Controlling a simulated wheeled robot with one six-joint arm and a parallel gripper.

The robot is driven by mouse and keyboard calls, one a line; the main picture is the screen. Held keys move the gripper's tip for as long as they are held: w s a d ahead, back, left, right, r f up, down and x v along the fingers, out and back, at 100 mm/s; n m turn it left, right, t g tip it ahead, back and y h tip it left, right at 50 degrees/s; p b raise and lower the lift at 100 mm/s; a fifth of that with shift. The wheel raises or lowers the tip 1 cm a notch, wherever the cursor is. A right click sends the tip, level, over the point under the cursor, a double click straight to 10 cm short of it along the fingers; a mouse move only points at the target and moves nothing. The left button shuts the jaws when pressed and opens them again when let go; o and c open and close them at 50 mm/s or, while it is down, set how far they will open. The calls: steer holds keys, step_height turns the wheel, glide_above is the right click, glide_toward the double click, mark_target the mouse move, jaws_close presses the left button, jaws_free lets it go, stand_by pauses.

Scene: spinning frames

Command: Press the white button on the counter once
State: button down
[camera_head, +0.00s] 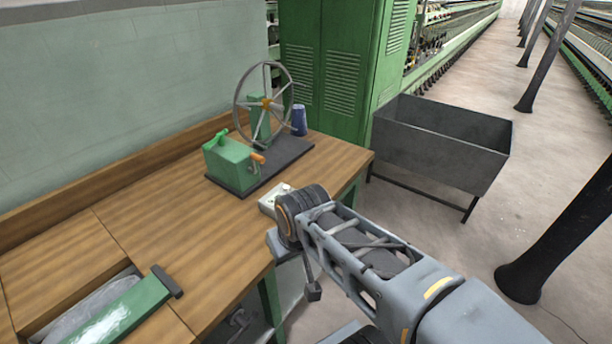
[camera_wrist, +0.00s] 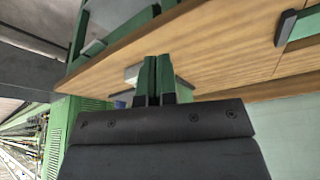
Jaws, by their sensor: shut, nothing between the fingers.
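A small white box (camera_head: 275,198) sits on the wooden counter near its right edge, in front of the green winding device. My arm's wrist partly covers it in the head view, and a button on it cannot be made out clearly. In the wrist view a pale part of the box (camera_wrist: 131,73) shows just left of my fingers, partly hidden by them. My gripper (camera_wrist: 156,60) is shut and empty, its two green fingers side by side, pointing toward the counter near the box. Whether they touch it cannot be told.
A green device with a spoked wheel (camera_head: 264,104) stands on a dark base on the counter (camera_head: 170,230). A blue cup (camera_head: 299,120) is behind it. A grey metal bin (camera_head: 440,150) stands right of the counter.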

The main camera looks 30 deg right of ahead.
steer(key=shift+a, duration=0.1)
steer(key=w+d+r+m+y+p, duration=0.1)
steer(key=w+r+m+y+p, duration=0.2)
steer(key=w, duration=0.4)
steer(key=w+d+r+m+y+p, duration=0.1)
steer(key=w+r+m+p, duration=0.15)
steer(key=w+m, duration=0.45)
steer(key=w+d+f+m+t+p, duration=0.1)
steer(key=w+d+m+p, duration=0.1)
steer(key=w+d+m, duration=0.3)
steer(key=w+d+f+m+t+y+p, duration=0.1)
steer(key=w+d+f+m+t+p, duration=0.1)
steer(key=w, duration=0.8)
steer(key=d+m+p, duration=0.1)
steer(key=d+m, duration=0.1)
steer(key=d, duration=0.1)
steer(key=shift+w+d+f+m+t+p, duration=0.15)
steer(key=shift+w+d+m+t+p, duration=0.15)
steer(key=shift+m, duration=0.1)
steer(key=shift+s, duration=0.1)
